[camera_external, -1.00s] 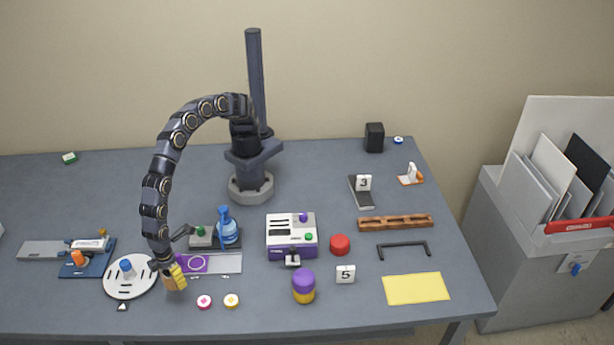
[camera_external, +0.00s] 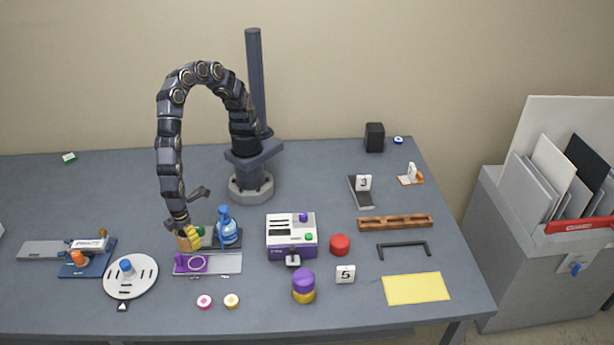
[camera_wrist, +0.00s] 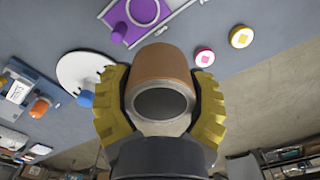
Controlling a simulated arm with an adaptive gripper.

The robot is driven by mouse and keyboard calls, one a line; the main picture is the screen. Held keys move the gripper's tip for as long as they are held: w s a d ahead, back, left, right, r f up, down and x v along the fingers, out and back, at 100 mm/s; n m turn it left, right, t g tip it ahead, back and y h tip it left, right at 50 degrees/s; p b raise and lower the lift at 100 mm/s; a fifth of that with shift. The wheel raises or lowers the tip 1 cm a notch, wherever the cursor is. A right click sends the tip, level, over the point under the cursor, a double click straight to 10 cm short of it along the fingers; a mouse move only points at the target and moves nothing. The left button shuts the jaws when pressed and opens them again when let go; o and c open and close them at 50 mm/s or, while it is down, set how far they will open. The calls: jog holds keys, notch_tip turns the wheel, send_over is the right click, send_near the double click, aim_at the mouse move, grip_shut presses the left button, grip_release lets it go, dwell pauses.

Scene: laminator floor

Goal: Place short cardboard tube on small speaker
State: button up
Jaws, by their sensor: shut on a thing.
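My gripper (camera_external: 190,238) has yellow fingers. In the wrist view my gripper (camera_wrist: 162,88) is shut on the short cardboard tube (camera_wrist: 165,65), a brown hollow cylinder with its open end facing the camera. In the external view the tube (camera_external: 183,242) is small and partly covered by the fingers, in front of the blue bottle's stand. Whether it is clear of the things below is hard to tell. The small speaker (camera_external: 374,137) is a black upright box at the back right of the table, far from my gripper. Nothing shows on its top.
A grey board with a purple ring (camera_external: 197,263) lies just in front. A white and purple device (camera_external: 291,236) stands between my gripper and the right side. Table around the speaker is mostly clear.

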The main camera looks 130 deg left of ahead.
jog(key=w+a+r+n, duration=0.3)
jog(key=w+a+n, duration=0.1)
jog(key=w+a, duration=1.2)
jog(key=w+a+r+n, duration=0.15)
jog(key=w+a, duration=0.35)
jog(key=a, duration=0.5)
jog(key=w+a+r+n, duration=0.1)
jog(key=w+a+n, duration=0.25)
jog(key=a, duration=0.65)
jog(key=s+a+r+n, duration=0.2)
jog(key=s+a, duration=0.2)
jog(key=a, duration=0.9)
jog(key=s+a+r+n, duration=0.1)
jog(key=s+a+n, duration=0.15)
jog(key=a, duration=0.95)
jog(key=s+a+r+n, duration=0.1)
jog(key=s+a+n, duration=0.1)
jog(key=s+a, duration=0.65)
jog(key=s+a+r+n, duration=0.2)
jog(key=s+a, duration=0.4)
jog(key=s, duration=0.5)
send_over(381, 123)
jog(key=f, duration=0.9)
jog(key=shift+s+d, duration=0.3)
jog(key=shift+d, duration=0.1)
jog(key=shift+w+a+f, duration=0.25)
jog(key=shift+a+f, duration=0.35)
jog(key=shift+f, duration=1.6)
